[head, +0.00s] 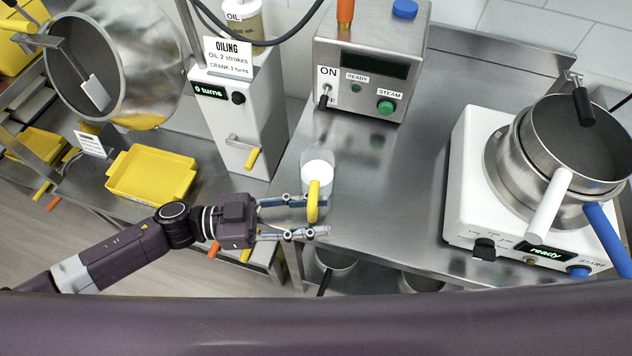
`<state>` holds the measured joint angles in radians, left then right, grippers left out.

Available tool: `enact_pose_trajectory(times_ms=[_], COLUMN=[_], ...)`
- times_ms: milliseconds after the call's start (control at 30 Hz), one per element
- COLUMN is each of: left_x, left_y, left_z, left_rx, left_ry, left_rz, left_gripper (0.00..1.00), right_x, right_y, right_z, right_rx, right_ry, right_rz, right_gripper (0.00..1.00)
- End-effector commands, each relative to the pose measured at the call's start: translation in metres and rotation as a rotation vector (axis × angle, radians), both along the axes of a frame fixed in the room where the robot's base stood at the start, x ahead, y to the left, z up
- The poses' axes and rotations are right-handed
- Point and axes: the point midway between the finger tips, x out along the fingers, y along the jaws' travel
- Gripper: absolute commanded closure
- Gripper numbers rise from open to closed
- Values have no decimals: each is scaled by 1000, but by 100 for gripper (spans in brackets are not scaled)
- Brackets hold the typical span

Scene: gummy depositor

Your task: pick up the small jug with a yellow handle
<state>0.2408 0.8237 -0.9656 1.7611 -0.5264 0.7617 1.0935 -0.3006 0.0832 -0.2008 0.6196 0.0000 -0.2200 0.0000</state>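The small jug (318,168) is clear, with white contents and a yellow handle (313,203) facing toward me. It stands upright at the front edge of the steel counter. My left gripper (321,217) reaches in from the left, and its two fingers are spread apart. The upper finger overlaps the yellow handle, which hides part of it. The lower finger lies just below the handle's lower end in the picture. I cannot tell whether either finger touches the handle. My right gripper is not in view.
A steel control box (368,65) stands behind the jug. The white oiling machine (238,120) with its crank is to the left. A white cooker (480,190) with pots is at right. A yellow tray (150,174) lies at left. The counter between jug and cooker is clear.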

Motion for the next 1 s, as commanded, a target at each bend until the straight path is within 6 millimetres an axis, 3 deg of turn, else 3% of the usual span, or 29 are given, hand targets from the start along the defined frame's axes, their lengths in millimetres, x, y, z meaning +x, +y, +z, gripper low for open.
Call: enact_pose_trajectory(times_ms=[67,367,833,1000], left_x=[0,0,0,0], left_y=[0,0,0,0], left_z=[0,0,2,11], left_rx=[0,-1,-2,-3], left_ry=[0,0,-1,-3], left_rz=[0,0,-1,-1], left_gripper=[67,100,100,100], right_x=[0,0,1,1], right_y=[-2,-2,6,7], right_z=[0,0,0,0], right_rx=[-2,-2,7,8], right_ry=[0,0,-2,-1], right_rz=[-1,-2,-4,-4], right_gripper=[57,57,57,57])
